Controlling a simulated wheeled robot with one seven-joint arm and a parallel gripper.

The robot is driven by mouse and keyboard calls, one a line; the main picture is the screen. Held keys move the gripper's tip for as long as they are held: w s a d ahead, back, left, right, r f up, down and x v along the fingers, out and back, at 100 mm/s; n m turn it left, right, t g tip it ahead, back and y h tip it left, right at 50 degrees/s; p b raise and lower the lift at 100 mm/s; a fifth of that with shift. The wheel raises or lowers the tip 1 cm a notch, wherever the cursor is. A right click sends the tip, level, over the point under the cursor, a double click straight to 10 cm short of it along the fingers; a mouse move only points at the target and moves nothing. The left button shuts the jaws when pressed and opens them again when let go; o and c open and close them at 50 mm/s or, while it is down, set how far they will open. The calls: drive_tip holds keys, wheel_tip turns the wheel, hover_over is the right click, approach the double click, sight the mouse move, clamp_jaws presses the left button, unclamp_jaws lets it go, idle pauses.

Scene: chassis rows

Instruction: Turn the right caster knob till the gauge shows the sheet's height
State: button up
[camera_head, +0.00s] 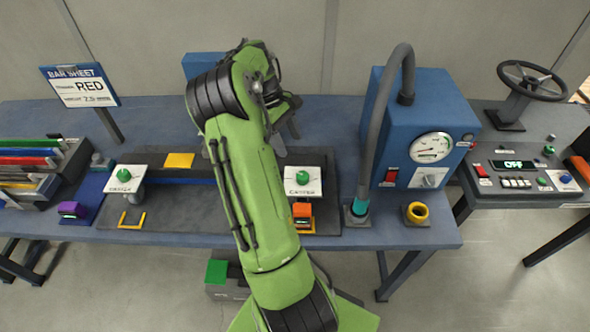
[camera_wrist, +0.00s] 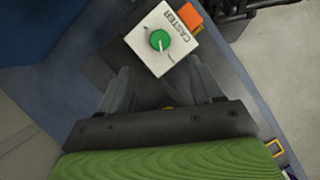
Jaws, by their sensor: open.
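The right caster knob is a green dial (camera_head: 302,177) on a white plate marked CASTER; in the wrist view this green knob (camera_wrist: 159,40) shows a pale pointer line. My gripper (camera_wrist: 162,85) is open and empty, its fingers apart and short of the plate. In the head view my green arm hides most of it. An orange box with a small dark display (camera_head: 302,212) sits in front of the plate; its reading is too small to make out. The bar sheet (camera_head: 80,86) stands at the back left and reads RED, with a smaller height line that is blurred.
A second green knob (camera_head: 124,175) is on a left plate. A blue cabinet (camera_head: 400,110) with a round dial (camera_head: 432,148) and grey hose stands right of the caster. Coloured bars (camera_head: 28,160) fill a rack at left.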

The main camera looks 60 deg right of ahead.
sight(302, 174)
drive_tip(key=b+x, duration=0.1)
drive_tip(key=x, duration=1)
drive_tip(key=shift+d+f, duration=0.1)
drive_tip(key=shift+f, duration=0.25)
drive_tip(key=shift+c, duration=0.3)
drive_tip(key=c, duration=1)
drive_tip(key=shift+m, duration=0.3)
drive_tip(key=m+y+p, duration=0.1)
drive_tip(key=m, duration=0.2)
drive_tip(key=shift+d+r+t, duration=0.1)
drive_tip(key=shift+d+t, duration=0.05)
drive_tip(key=shift+t, duration=0.15)
drive_tip(key=shift+d+m+t+y+p, duration=0.1)
drive_tip(key=shift+m+t+y+p, duration=0.25)
drive_tip(key=shift+m, duration=0.95)
drive_tip(key=shift+m+t+y+p, duration=0.15)
drive_tip(key=shift+m+y, duration=0.4)
drive_tip(key=shift+m, duration=0.75)
